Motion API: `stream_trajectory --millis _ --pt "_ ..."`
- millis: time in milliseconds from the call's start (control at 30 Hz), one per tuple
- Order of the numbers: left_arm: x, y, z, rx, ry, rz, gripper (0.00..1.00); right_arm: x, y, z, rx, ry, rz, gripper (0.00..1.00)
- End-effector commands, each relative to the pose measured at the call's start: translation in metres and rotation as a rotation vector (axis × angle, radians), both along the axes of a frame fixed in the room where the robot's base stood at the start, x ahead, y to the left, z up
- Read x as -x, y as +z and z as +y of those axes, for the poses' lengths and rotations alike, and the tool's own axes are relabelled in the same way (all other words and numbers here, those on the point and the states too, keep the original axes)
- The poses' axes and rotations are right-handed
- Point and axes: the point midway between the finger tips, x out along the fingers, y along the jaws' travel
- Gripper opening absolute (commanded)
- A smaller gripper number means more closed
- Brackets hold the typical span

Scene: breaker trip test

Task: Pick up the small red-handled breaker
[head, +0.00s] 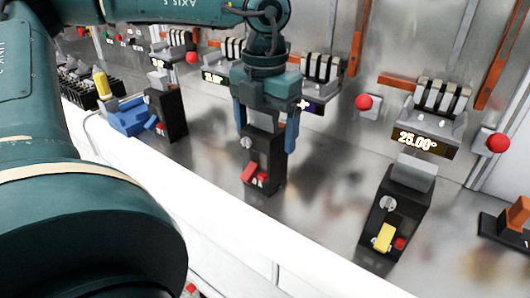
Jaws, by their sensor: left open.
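The red-handled breaker (264,163) is a small black block standing upright on the metal bench near the middle of the head view. It has a red lever low on its front and a round grey knob above. My left gripper (264,130) points down over it, with one blue finger on each side of its upper part. The jaws are open, and I cannot tell whether the fingers touch the breaker. The gripper's body hides the breaker's top. My right gripper is not in view.
A yellow-handled breaker (396,212) stands to the right, and another black breaker (166,112) to the left beside a blue clamp-like object (127,116). A display reading 25.00 (422,143) and red knobs line the back. The bench's white front edge (215,205) runs close by.

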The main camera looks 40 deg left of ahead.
Motion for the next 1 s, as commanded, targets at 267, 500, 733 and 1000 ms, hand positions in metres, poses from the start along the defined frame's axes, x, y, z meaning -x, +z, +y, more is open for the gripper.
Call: stream_trajectory --millis 267,500,733,1000 --pt "0.0000 -0.0005 0.0000 0.000 0.000 0.000 0.80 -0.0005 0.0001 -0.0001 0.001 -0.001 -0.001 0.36" --pt "-0.0001 -0.0003 0.0000 0.000 0.000 0.000 0.60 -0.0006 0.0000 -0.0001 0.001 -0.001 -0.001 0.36" --pt "-0.0001 -0.0002 0.0000 0.000 0.000 -0.001 0.41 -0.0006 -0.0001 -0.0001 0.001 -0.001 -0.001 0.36" --pt "-0.0001 -0.0001 0.0001 0.000 0.000 -0.001 0.19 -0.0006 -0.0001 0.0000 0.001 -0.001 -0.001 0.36"
